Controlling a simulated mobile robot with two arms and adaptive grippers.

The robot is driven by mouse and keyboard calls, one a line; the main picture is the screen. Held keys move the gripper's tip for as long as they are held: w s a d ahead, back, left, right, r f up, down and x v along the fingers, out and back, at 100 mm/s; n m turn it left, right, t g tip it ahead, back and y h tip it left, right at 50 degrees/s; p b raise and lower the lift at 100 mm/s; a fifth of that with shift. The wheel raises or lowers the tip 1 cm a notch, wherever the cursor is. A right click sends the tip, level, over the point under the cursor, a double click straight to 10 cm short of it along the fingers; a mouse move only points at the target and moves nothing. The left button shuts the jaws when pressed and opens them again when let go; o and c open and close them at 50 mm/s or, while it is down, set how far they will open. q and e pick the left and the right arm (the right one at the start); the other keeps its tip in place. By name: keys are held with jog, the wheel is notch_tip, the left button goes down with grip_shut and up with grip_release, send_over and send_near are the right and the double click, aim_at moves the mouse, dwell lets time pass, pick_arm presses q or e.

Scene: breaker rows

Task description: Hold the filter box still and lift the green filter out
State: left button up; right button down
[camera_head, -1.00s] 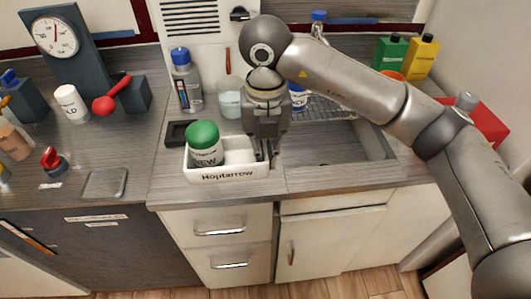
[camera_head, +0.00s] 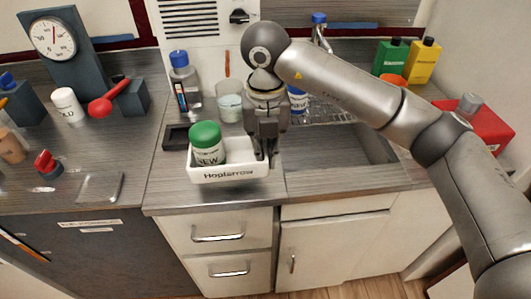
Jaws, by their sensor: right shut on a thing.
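The filter box appears as a white open tray (camera_head: 229,174) marked "Hoptarrow", left of the sink. The green filter appears as a white jar with a green lid (camera_head: 205,136) and the word "NEW", upright in the tray's left part. My right gripper (camera_head: 266,154) points down at the tray's right end and is shut on its wall. Its fingertips are partly hidden behind and beside the wall. I cannot tell whether the tray is resting on the counter or slightly raised. My left gripper is out of view.
A dark shallow holder (camera_head: 177,136) lies behind the tray's left end. A clear bottle (camera_head: 185,82) and a glass beaker (camera_head: 229,104) stand farther back. The empty sink (camera_head: 340,152) is to the right. A glass plate (camera_head: 100,187) lies on the left counter.

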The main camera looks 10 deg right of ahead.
jog(key=shift+w+d+f+b, duration=0.1)
jog(key=shift+w+f+b, duration=0.55)
jog(key=shift+w+f, duration=0.2)
jog(key=shift+w+f+b, duration=0.35)
jog(key=shift+w+f, duration=0.15)
jog(key=shift+w, duration=0.1)
jog(key=shift+w+d+f+b, duration=0.15)
jog(key=shift+w+f+b, duration=0.65)
jog(key=shift+w+f, duration=0.55)
jog(key=shift+w+r, duration=0.1)
jog(key=shift+f, duration=0.35)
dwell(0.5)
dwell(0.4)
